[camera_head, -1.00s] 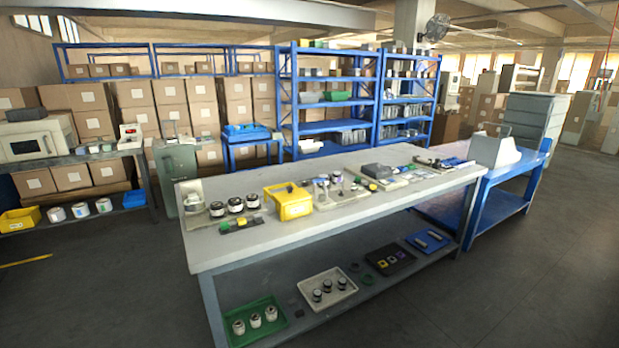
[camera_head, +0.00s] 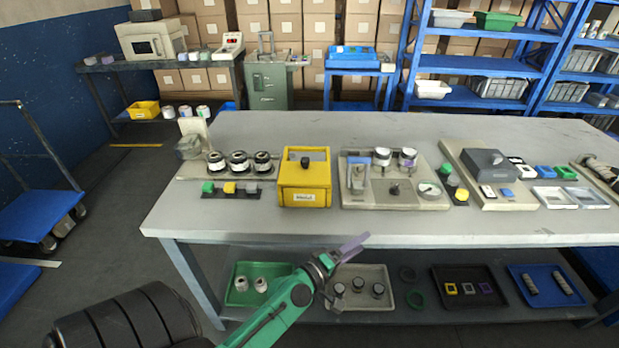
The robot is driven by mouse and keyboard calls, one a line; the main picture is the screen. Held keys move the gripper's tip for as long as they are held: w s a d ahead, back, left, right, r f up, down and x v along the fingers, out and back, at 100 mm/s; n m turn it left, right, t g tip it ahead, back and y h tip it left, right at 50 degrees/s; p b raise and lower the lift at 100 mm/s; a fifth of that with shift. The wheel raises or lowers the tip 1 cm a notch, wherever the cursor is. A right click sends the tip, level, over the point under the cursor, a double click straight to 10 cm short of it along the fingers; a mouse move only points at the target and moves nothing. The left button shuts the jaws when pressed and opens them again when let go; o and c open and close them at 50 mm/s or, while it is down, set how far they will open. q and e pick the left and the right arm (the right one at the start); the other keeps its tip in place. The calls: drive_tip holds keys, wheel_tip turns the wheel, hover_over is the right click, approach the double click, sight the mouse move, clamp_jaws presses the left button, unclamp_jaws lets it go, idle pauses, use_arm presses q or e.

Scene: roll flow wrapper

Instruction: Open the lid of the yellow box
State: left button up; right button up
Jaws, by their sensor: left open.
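The yellow box (camera_head: 304,197) stands upright on the grey workbench, left of the middle in the head view. Its yellow lid is on top and looks closed, with a dark knob (camera_head: 305,163) on it. My left gripper (camera_head: 358,245) comes in from below on a green and black arm. It is open and empty, in front of the bench's front edge, below and to the right of the box in the picture. It is clear of the box. My right gripper does not show.
The workbench (camera_head: 240,220) has bare space in front of the box. Black-and-white jars (camera_head: 238,163) stand left of the box. A beige fixture board (camera_head: 415,200) is close on its right. A lower shelf holds a green tray (camera_head: 238,291) and other trays.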

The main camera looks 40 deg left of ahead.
use_arm(q)
drive_tip(key=a+r+n+t+y, duration=0.3)
drive_tip(key=a+r+n+y, duration=0.1)
drive_tip(key=r+n, duration=0.3)
drive_tip(key=n+g+y, duration=0.6)
drive_tip(key=n+y, duration=0.5)
drive_tip(key=n, duration=1.2)
approach(305, 162)
drive_tip(key=x, duration=1.1)
drive_tip(key=shift+w+a+p, duration=0.15)
drive_tip(key=shift+p, duration=0.15)
clamp_jaws()
